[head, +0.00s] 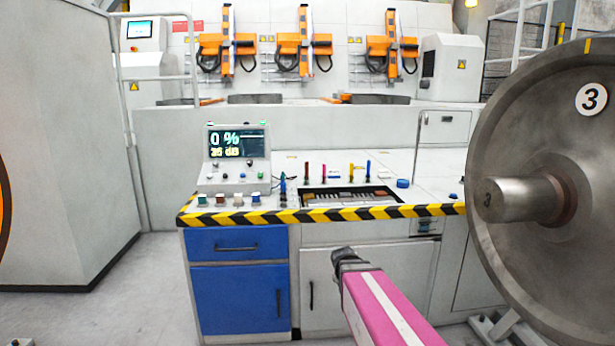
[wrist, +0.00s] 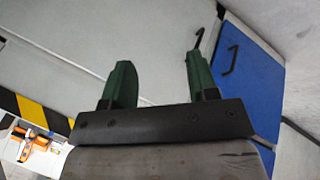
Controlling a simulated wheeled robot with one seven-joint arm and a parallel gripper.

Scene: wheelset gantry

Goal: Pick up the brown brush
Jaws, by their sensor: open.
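I cannot make out a brown brush for certain in either view. Several small upright tools with coloured handles, blue, red, yellow and orange, stand on the bench top (head: 285,170) around a dark recessed tray (head: 310,203). The tray's contents are too small to tell apart. My gripper (wrist: 160,80) shows two green fingers, apart, with nothing between them. In the head view my gripper is at the dark end of my pink arm, low in front of the bench's white doors and below its striped edge.
A yellow-black striped edge (head: 330,214) runs along the bench front, above blue drawers (head: 240,295). A control panel with a screen (head: 238,141) stands on the left of the bench. A large steel wheel (head: 520,120) blocks the right side. Grey floor lies open at left.

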